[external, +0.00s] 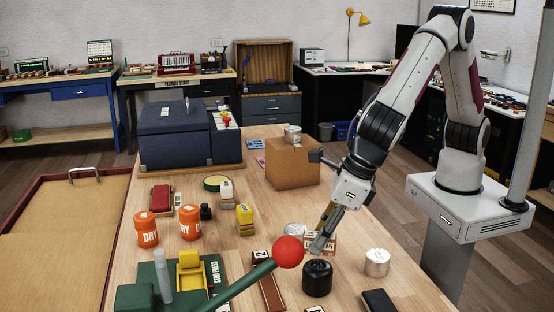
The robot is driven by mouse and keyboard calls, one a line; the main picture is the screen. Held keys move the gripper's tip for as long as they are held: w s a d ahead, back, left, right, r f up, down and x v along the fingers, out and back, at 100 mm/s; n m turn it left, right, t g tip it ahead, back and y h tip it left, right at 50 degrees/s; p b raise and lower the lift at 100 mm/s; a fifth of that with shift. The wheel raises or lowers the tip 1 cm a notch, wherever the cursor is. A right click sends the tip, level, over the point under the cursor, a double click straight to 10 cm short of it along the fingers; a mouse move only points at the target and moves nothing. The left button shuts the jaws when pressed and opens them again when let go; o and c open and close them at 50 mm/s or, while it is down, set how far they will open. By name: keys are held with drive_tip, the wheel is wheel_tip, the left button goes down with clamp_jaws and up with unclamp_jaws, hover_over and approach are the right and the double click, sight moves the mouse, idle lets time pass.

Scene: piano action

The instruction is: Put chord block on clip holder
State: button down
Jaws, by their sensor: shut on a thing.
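My gripper (322,240) points down over the right part of the workbench. It is shut on a small wooden block with a white, dark-lettered label (332,243), which seems to be the chord block. The fingers hide part of the block, and I cannot tell whether it touches the bench. I cannot tell for sure which thing is the clip holder. Other small blocks stand left of my gripper: a white-topped one (226,192) and a yellow one (245,220). A long dark-red block marked 2 (268,282) lies in front.
A red ball (289,251) on a green rod is just left. Orange jars (146,231), a cardboard box (293,176) and a blue case (175,135) stand farther off.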

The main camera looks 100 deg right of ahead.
drive_tip(key=shift+f, duration=1.7)
drive_tip(key=shift+f, duration=0.15)
drive_tip(key=c, duration=1.8)
unclamp_jaws()
drive_tip(key=shift+r, duration=0.2)
drive_tip(key=v, duration=1.2)
drive_tip(key=shift+s+a+f, duration=0.1)
